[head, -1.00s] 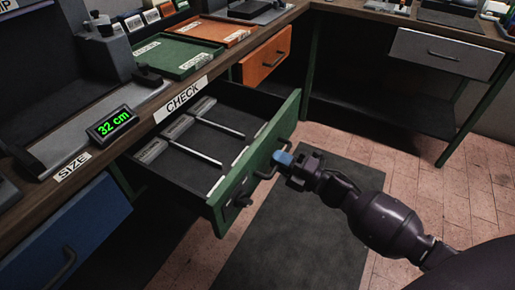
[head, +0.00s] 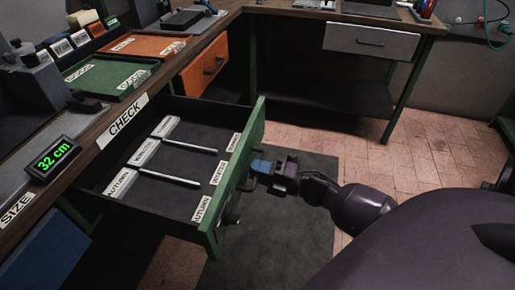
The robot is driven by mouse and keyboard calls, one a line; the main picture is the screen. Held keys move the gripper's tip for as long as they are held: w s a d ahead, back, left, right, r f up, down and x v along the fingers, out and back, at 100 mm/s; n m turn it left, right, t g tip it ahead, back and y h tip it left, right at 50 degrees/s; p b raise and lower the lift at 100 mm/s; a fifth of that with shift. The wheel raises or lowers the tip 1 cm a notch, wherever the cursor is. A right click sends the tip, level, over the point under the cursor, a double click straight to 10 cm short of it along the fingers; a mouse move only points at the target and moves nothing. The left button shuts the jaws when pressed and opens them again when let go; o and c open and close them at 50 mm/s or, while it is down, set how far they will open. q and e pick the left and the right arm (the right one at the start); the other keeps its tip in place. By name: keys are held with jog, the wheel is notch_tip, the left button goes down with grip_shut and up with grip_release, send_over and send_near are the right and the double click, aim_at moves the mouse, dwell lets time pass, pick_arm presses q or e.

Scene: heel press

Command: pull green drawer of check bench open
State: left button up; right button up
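The green drawer (head: 238,170) stands well out from under the bench edge marked CHECK (head: 122,122). Its dark inside shows, with white labelled dividers and two light rods. My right gripper (head: 261,167), with blue fingertips, is at the outer side of the green front, by the upper end of the dark handle (head: 245,186). The fingertips overlap the handle area, and I cannot see whether they close around the bar. My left gripper is not in view.
A blue drawer (head: 42,250) is at the lower left. An orange drawer (head: 205,68) and a grey drawer (head: 370,41) sit farther back. Green and orange trays lie on the bench top. A dark mat (head: 285,225) and open brick floor lie beyond the drawer front.

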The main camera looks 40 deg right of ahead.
jog(key=shift+o, duration=1.2)
jog(key=shift+d, duration=0.1)
jog(key=v, duration=1)
jog(key=shift+s+d, duration=0.2)
jog(key=shift+s, duration=0.1)
